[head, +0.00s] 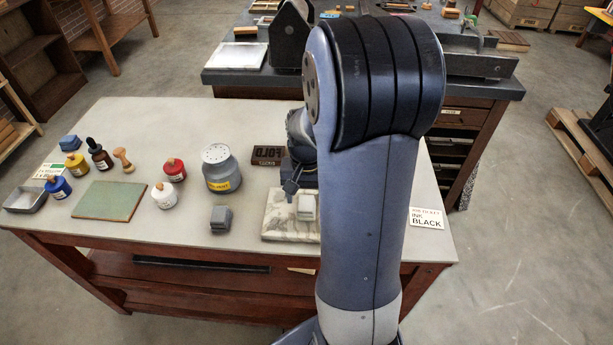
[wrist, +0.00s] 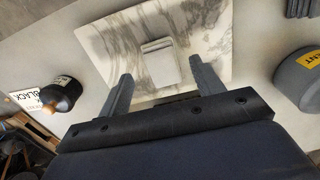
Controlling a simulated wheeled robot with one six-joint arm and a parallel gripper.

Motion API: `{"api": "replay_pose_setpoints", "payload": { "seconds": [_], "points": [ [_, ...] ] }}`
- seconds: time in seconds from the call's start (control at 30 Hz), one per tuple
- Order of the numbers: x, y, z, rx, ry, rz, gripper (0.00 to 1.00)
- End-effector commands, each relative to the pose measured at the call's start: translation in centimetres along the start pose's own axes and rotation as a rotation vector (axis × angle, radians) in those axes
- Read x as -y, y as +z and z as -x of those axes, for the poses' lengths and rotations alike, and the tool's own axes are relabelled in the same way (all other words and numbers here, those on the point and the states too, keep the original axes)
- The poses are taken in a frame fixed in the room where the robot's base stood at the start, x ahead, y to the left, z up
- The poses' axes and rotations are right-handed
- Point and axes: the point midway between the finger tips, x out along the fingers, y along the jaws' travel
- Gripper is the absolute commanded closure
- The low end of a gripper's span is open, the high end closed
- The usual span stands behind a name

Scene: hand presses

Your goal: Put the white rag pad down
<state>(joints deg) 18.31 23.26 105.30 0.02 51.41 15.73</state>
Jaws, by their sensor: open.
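The white rag pad (head: 306,207) rests on a veined marble slab (head: 280,226) near the table's front edge; my arm partly covers the slab in the head view. In the wrist view the pad (wrist: 160,64) lies on the slab (wrist: 215,35), between and partly beyond the fingertips of my gripper (wrist: 162,72). The gripper is open, with a gap on each side of the pad. In the head view my gripper (head: 291,188) is mostly hidden behind my arm; one finger shows just behind the pad.
A grey canister (head: 222,172) and a grey pad (head: 221,218) stand left of the slab. A dark label block (head: 268,155) lies behind it. An ink label card (head: 426,218) is to the right. Bottles and a green board (head: 110,200) fill the left side.

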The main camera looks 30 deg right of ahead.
Motion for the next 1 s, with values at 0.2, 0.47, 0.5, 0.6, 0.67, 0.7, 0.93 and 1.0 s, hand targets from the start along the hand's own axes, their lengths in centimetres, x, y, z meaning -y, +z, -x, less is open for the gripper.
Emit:
{"api": "replay_pose_setpoints", "payload": {
  "seconds": [0.2,0.47,0.5,0.6,0.67,0.7,0.93,1.0],
  "points": [
    [0.0,-0.1,4.9,-0.006,-0.002,0.000,0.37],
    [0.0,0.0,7.5,0.000,0.000,0.000,0.37],
    [0.0,0.0,7.6,0.000,0.000,0.000,0.37],
    [0.0,0.0,7.7,0.000,0.000,0.000,0.37],
    [0.0,0.0,7.7,0.000,0.000,0.000,0.37],
    [0.0,0.0,7.7,0.000,0.000,0.000,0.37],
    [0.0,0.1,7.2,0.003,0.001,0.000,0.37],
    [0.0,0.0,6.5,0.003,0.001,0.000,0.37]
  ]
}}
